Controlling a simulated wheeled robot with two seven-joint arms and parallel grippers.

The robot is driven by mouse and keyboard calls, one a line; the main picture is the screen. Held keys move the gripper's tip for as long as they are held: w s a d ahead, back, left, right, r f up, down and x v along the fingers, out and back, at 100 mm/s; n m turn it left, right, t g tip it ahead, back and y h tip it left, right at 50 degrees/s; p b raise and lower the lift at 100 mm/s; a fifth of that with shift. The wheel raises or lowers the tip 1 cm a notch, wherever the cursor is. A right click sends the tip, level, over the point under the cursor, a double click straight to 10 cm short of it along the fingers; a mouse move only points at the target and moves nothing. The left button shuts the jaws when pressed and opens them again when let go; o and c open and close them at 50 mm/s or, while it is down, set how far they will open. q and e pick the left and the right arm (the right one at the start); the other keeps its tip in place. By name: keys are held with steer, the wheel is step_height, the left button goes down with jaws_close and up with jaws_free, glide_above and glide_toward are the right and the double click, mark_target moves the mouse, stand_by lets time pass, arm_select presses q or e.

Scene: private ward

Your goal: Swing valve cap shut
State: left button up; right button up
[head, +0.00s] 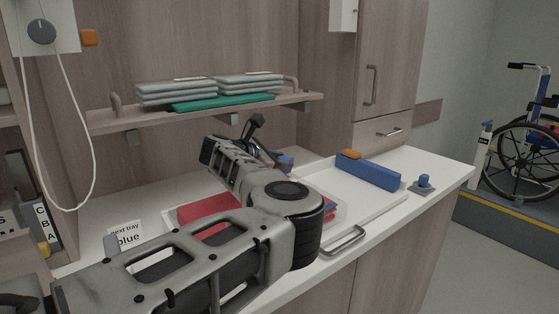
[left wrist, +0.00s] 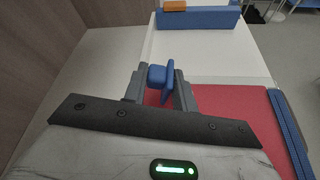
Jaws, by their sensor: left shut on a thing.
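My left gripper (left wrist: 158,86) is shut on a small blue part in the left wrist view. The part shows as a blue block (left wrist: 157,74) with a thin upright blue plate (left wrist: 169,80) beside it, between the two grey fingers. In the head view the blue part (head: 286,161) shows just past my left arm, above the counter. My own arm and hand hide much of it there. I cannot tell whether this part is the valve cap or how far it is swung. My right gripper is in neither view.
A white tray (head: 382,207) on the counter holds a blue bar (head: 370,172) with an orange block (head: 351,154). Red pieces (head: 207,207) lie under my arm. A blue knob on a grey base (head: 424,182) stands at the right. A shelf (head: 205,111) with folded packs hangs behind.

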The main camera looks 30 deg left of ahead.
arm_select(q)
steer(key=shift+r, duration=0.1)
steer(key=shift+s+d+m+t+y, duration=0.25)
steer(key=shift+d+m+y, duration=0.3)
steer(key=shift+m, duration=0.45)
steer(key=shift+s+d+f+m+t+y+b, duration=0.1)
steer(key=shift+d+f+m+t+y+b, duration=0.1)
steer(key=shift+m+t+y, duration=0.25)
steer(key=shift+s+d+f+m+t+y+b, duration=0.1)
steer(key=shift+d+m+y, duration=0.1)
steer(key=shift+m, duration=0.45)
steer(key=shift+d, duration=0.1)
steer(key=shift+r+m, duration=0.1)
steer(key=shift+m, duration=0.2)
